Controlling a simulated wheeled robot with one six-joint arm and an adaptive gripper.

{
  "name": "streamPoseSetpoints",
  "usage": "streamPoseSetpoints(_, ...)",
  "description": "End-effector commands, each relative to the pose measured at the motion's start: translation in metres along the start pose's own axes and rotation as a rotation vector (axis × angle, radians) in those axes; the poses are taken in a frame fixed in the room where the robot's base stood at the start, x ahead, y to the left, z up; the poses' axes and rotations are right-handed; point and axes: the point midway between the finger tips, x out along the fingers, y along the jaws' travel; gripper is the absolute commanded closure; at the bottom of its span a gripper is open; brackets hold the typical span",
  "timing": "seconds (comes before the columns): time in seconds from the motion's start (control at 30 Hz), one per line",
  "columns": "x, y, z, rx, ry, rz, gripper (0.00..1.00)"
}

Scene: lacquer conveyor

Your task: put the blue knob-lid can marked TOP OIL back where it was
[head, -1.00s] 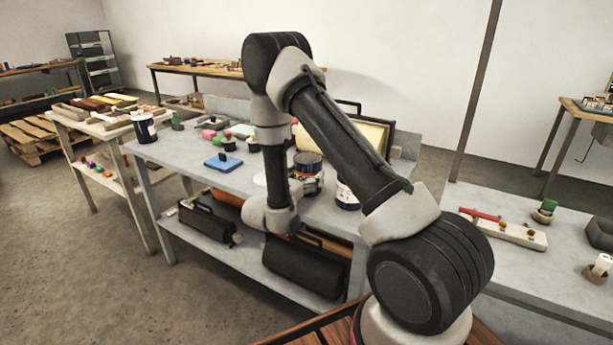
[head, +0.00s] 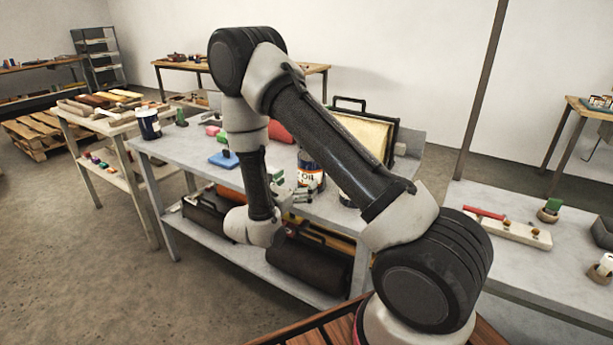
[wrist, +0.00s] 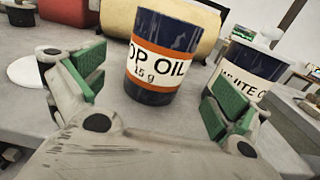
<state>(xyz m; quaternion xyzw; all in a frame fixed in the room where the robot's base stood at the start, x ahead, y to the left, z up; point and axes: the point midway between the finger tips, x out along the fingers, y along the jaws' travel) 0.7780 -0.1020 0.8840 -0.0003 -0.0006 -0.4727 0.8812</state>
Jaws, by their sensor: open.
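The blue can marked TOP OIL (wrist: 160,62) stands upright on the grey table (head: 190,152), with an orange and white label reading "OP OIL 15 g". In the wrist view it is just ahead of my gripper (wrist: 160,98), between the lines of the open green-padded fingers. In the head view the can (head: 309,172) is partly behind my arm. My gripper (head: 300,196) is at the table's front edge, left of and below the can, open and empty.
A white disc (wrist: 28,72) lies at left. A blue block (head: 223,160) and a dark can (head: 148,124) are farther left. A black-framed yellow panel (head: 362,135) stands behind.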

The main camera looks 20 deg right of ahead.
Motion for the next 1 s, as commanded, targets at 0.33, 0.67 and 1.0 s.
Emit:
streamPoseSetpoints(0.33, -0.039, -0.004, 0.009, 0.020, 0.003, -0.028, 0.01)
streamPoseSetpoints(0.67, 0.008, -0.129, 0.140, 0.439, 0.150, -0.588, 0.01)
streamPoseSetpoints(1.0, -0.044, -0.269, 0.200, 1.137, 0.521, -1.147, 0.01)
